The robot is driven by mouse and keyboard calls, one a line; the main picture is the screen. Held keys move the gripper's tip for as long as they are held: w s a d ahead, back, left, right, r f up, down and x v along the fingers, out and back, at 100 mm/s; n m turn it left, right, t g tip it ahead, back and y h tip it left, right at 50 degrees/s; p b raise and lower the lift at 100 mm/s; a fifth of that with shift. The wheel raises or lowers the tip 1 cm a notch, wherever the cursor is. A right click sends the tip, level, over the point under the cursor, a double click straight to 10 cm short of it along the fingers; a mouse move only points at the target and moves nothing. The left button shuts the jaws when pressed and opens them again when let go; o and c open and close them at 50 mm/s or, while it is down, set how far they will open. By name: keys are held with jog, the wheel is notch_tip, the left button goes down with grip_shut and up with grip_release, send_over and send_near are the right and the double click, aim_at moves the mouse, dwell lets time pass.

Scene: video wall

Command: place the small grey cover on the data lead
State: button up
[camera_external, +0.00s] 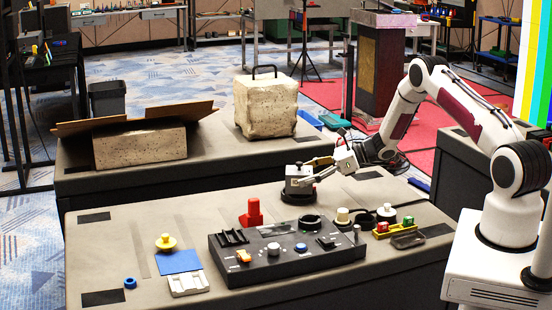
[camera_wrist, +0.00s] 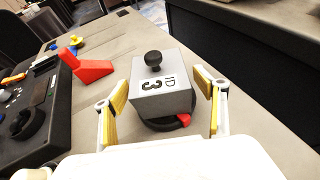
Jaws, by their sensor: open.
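A grey block-shaped cover (camera_wrist: 162,92) with a black ball knob on top and the mark "ID 3" stands between my gripper's two yellow-padded fingers (camera_wrist: 162,112) in the wrist view. The fingers are spread, with a gap on both sides of it. A black round base (camera_wrist: 160,125) with a red bit shows under its near edge; whether the cover rests fully on it I cannot tell. In the external view the grey cover (camera_external: 298,174) is at the table's far side, with my gripper (camera_external: 312,178) at it. I cannot make out a data lead for sure.
A black control panel (camera_external: 285,262) with knobs and a red L-shaped block (camera_external: 251,214) lie nearer the front. A white knob on a black disc (camera_external: 387,212) and a small tray with coloured plugs (camera_external: 396,229) are at the right. The table's far edge lies close behind the cover.

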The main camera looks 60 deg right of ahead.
jog(key=v, duration=0.9)
jog(key=shift+s+d, duration=0.15)
jog(key=shift+s, duration=0.2)
jog(key=shift+r, duration=0.15)
jog(key=w+r+m+h, duration=0.3)
jog(key=r+m, duration=0.2)
jog(key=r, duration=0.3)
jog(key=w+r+m+h, duration=0.2)
jog(key=w+r+m, duration=0.15)
jog(key=r, duration=0.45)
jog(key=s+a+r+m+g+h, duration=0.1)
jog(key=s+a+r+m+h, duration=0.45)
jog(key=r+m, duration=0.7)
jog(key=s+a+r+m+g+y, duration=0.2)
jog(key=s+a+r+m+g, duration=0.15)
jog(key=s+a+m, duration=0.95)
jog(key=s+a+f+m+g+y, duration=0.1)
jog(key=s+a+f+m, duration=0.1)
jog(key=s+a, duration=0.5)
jog(key=s+a+f+m+g+y, duration=0.1)
jog(key=s+a+m, duration=0.3)
jog(key=s+a, duration=0.4)
jog(key=s+f+y, duration=0.1)
jog(key=s, duration=0.5)
jog(key=shift+s+a+f, duration=0.15)
jog(key=shift+a+f, duration=0.2)
jog(key=shift+f, duration=0.05)
